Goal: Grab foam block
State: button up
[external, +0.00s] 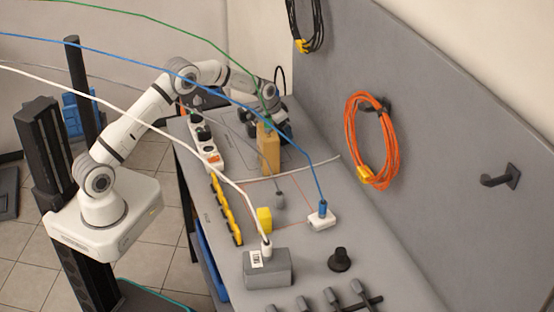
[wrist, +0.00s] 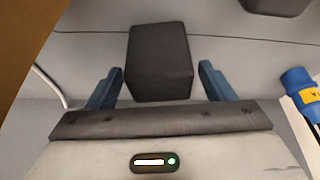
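In the wrist view a dark grey block (wrist: 158,62), which looks like the foam block, lies between the two blue fingers of my gripper (wrist: 160,84). The fingers are apart, with a gap on each side of the block, so the gripper is open and not holding it. In the external view my gripper is low over the far part of the bench, behind an upright tan block (external: 268,150). I cannot make out the dark block there; the arm and the tan block may hide it.
A power strip (external: 206,145) stands along the bench's left edge. A yellow block (external: 264,219), white box (external: 322,221) and grey box (external: 268,270) stand nearer. Cables cross above the bench (external: 390,260). In the wrist view, a blue connector (wrist: 298,82) is close on the right.

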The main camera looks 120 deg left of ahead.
jog(key=c, duration=0.9)
